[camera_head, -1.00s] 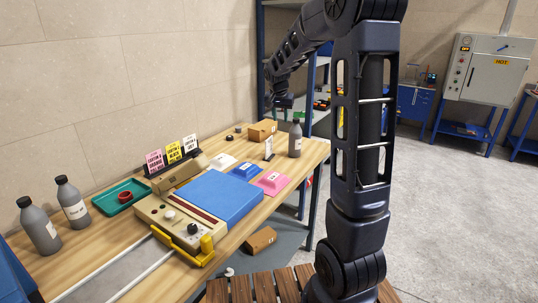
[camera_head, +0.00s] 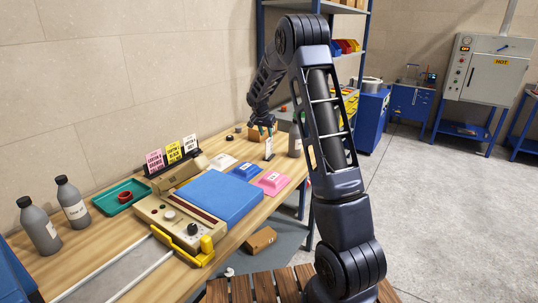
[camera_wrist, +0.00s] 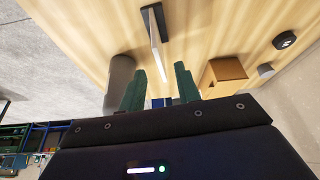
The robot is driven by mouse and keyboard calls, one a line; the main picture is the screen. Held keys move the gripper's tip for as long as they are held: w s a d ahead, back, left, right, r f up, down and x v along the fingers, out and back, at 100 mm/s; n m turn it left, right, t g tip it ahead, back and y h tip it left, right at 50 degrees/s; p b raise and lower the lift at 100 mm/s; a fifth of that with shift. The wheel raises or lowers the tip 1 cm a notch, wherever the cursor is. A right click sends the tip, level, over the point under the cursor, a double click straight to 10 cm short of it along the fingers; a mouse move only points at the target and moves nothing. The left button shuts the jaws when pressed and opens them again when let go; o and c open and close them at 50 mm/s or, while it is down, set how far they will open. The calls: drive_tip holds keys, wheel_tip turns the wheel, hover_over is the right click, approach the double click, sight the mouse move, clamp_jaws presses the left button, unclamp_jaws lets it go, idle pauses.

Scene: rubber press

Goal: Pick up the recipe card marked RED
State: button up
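A white card (camera_head: 268,148) stands upright at the right rear of the wooden bench. In the wrist view its thin white edge (camera_wrist: 154,30) rises from a small dark base, ahead of my fingertips. My gripper (camera_head: 264,124) is above and close to this card. In the wrist view my gripper (camera_wrist: 160,82) shows two green fingers spread apart with nothing between them. A pink card (camera_head: 154,160), a yellow card (camera_head: 173,152) and another white card (camera_head: 190,144) stand in a dark rack. I cannot read the word RED on any card.
A grey bottle (camera_head: 295,140) stands just right of the standing card and beside my fingers in the wrist view (camera_wrist: 119,75).

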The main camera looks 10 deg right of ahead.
hover_over(269, 156)
drive_tip(key=shift+w+d+f, duration=0.1)
drive_tip(key=shift+w+f, duration=0.05)
drive_tip(key=shift+f, duration=1.15)
drive_tip(key=shift+w+a+f, duration=0.1)
drive_tip(key=shift+w+f, duration=0.05)
drive_tip(key=shift+f, duration=1.2)
drive_tip(key=shift+w+d+f, duration=0.1)
drive_tip(key=shift+w+f, duration=0.05)
drive_tip(key=shift+f, duration=1.15)
clamp_jaws()
